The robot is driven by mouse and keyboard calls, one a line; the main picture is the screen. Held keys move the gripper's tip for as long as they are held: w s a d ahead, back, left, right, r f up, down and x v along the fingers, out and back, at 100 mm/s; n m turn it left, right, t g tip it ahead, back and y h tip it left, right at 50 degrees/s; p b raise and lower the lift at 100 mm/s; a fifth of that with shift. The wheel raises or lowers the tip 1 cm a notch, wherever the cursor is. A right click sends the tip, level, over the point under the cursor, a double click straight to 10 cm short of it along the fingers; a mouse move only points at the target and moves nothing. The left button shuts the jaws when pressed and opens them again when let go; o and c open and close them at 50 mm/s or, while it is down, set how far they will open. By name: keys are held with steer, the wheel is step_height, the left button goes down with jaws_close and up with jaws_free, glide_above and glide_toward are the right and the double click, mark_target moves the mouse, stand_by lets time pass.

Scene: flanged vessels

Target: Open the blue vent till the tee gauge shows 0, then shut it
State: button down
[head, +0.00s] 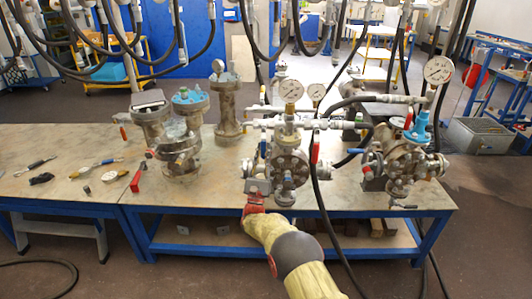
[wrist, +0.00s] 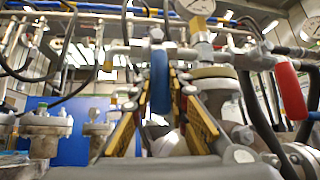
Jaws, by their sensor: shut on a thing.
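The blue vent handle (wrist: 160,82) stands upright in the middle of the wrist view, between the fingertips of my gripper (wrist: 161,95). My gripper is shut on it. In the head view my gripper (head: 258,186) is low in front of the middle flanged vessel (head: 289,172), and the handle is hard to make out there. A round white gauge (wrist: 195,6) is cut off at the top of the wrist view. In the head view two gauges, a left one (head: 291,90) and a right one (head: 317,93), stand above the middle vessel. I cannot tell which is the tee gauge, and the needles are too small to read.
A red lever (wrist: 290,90) stands to the right of my gripper. Another vessel with a large gauge (head: 438,70) is at the right of the table. Grey vessels (head: 182,150) and loose tools (head: 106,161) are at the left. Black hoses (head: 322,210) hang down.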

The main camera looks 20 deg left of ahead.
stand_by(0.4)
steer(key=c, duration=1.7)
jaws_free()
steer(key=v, duration=1.2)
steer(key=shift+f, duration=0.1)
